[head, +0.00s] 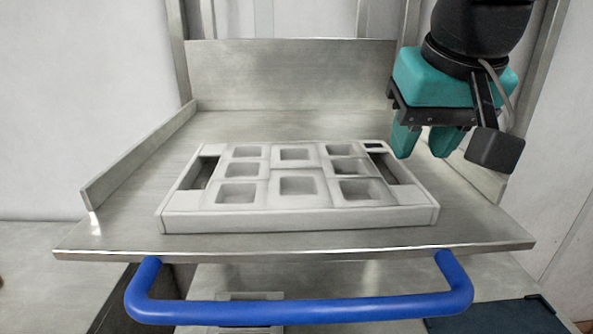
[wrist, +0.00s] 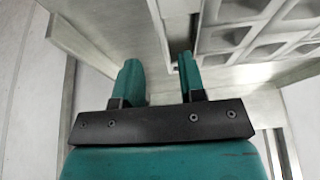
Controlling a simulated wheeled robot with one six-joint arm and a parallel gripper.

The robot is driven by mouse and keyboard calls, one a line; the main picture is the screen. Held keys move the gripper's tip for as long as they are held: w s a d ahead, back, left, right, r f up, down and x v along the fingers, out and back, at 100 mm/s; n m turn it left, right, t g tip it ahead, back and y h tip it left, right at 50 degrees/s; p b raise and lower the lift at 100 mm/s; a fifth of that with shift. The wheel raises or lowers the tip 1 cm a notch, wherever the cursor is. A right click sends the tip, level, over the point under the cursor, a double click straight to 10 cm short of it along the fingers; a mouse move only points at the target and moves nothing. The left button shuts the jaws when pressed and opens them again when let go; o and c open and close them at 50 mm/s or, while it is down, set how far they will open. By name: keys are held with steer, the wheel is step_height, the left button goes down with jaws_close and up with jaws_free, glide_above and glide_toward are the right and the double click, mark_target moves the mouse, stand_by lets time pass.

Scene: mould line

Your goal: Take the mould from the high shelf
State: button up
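The mould (head: 298,215) is a pale grey block with several square cavities and a slot at each end. It lies flat on the high shelf (head: 120,222), a metal tray-like shelf with raised sides and back. My gripper (head: 424,150) is at the mould's right end, with its teal fingers apart and pointing down. In the wrist view, the fingers (wrist: 158,72) are apart with nothing gripped between them. One finger is close to the mould's end (wrist: 212,45); I cannot tell whether it is in the slot or touches.
A blue handle bar (head: 300,312) runs along the shelf's front. The right side wall (head: 468,178) of the shelf is close to my gripper. Below is a lower level with another pale object (head: 250,297), partly hidden. The shelf left of the mould is clear.

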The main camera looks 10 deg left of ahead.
steer(key=x, duration=0.2)
steer(key=p+x, duration=0.1)
steer(key=x, duration=0.1)
steer(key=shift+w+a+f, duration=0.1)
steer(key=shift+w+a, duration=0.05)
steer(key=shift+a, duration=0.1)
jaws_close()
steer(key=shift+r, duration=0.7)
step_height(320, 180, up, 18)
steer(key=p, duration=0.4)
step_height(320, 180, up, 5)
steer(key=p, duration=0.5)
glide_above(405, 167)
steer(key=shift+f, duration=0.1)
